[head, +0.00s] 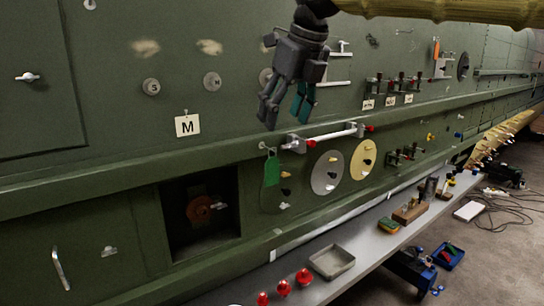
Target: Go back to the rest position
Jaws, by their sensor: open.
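My gripper (284,108) hangs from the top middle of the head view, its fingers pointing down. The fingers are apart, and I see nothing between them. It is in front of the green fuselage wall (110,100), above a white bar with red ends (330,134) and to the right of the white M tag (187,125). I cannot tell how far it is from the wall.
A grey bench (378,248) runs along the wall's foot, with red knobs (283,288), a shallow tray (331,262) and a wooden block (410,212). A square opening (201,212) is at lower left. Blue bins (448,256) and cables (500,208) lie on the floor.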

